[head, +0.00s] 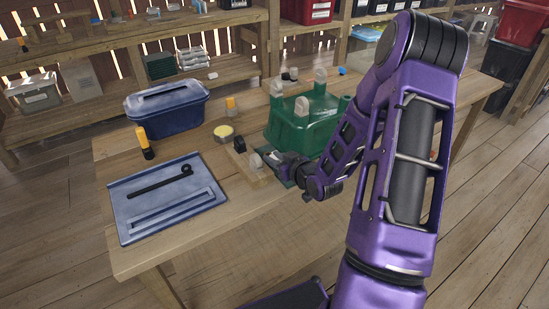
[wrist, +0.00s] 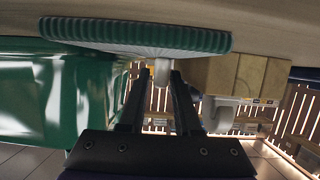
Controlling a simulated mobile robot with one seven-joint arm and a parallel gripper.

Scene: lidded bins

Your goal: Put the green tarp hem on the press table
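The green tarp hem (wrist: 135,35) shows in the wrist view as a ribbed green strip with a pale face, lying against the wooden table surface. A small grey tab (wrist: 162,70) stands out from it. My gripper (wrist: 163,80) has its two dark fingers apart, with the tab between or just beyond their tips; contact is unclear. In the head view, my gripper (head: 284,164) is low at the table, mostly hiding the hem. The press table appears to be the wooden block (head: 245,163) with small dark and grey parts, just left of my gripper; it also shows in the wrist view (wrist: 240,76).
An upturned green bin (head: 303,130) stands close behind my gripper. The table's front edge is clear.

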